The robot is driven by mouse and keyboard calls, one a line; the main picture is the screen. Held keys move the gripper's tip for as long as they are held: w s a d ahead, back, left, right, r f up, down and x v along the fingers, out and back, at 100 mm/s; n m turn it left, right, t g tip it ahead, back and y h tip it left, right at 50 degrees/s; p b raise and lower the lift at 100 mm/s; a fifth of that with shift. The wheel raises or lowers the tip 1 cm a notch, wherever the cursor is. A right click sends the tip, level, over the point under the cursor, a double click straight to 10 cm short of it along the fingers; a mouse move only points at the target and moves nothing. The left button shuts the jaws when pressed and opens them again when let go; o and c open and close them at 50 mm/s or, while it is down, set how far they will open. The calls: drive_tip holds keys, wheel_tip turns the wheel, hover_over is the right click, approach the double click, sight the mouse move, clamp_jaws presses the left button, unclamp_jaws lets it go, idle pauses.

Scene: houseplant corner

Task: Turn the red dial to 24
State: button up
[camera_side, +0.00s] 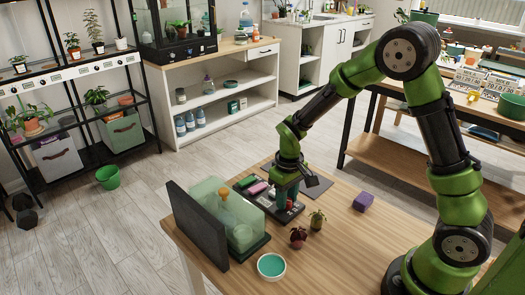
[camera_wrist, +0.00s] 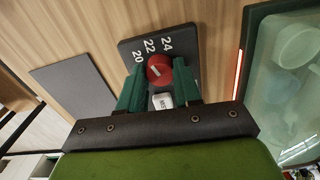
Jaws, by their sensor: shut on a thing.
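The red dial (camera_wrist: 159,68) shows in the wrist view on a dark panel (camera_wrist: 135,47) printed with 20, 22 and 24 in white. A short pale line marks the dial's face; I cannot tell exactly which number it points to. My gripper (camera_wrist: 159,78) has its two green fingers on either side of the dial, shut on it. In the side view my gripper (camera_side: 287,192) reaches down onto the dark panel (camera_side: 289,215), and the dial is hidden there. A white button (camera_wrist: 162,101) sits close by the dial, between the fingers.
A translucent green case (camera_side: 225,215) with a dark upright slab (camera_side: 195,225) stands left of the panel. A grey plate (camera_side: 315,183) lies behind my gripper.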

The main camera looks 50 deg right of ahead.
drive_tip(key=m, duration=0.4)
drive_tip(key=shift+m, duration=0.3)
drive_tip(key=m, duration=0.4)
drive_tip(key=shift+m, duration=0.4)
drive_tip(key=o, duration=0.8)
drive_tip(key=shift+c, duration=0.2)
wheel_tip(320, 180, up, 17)
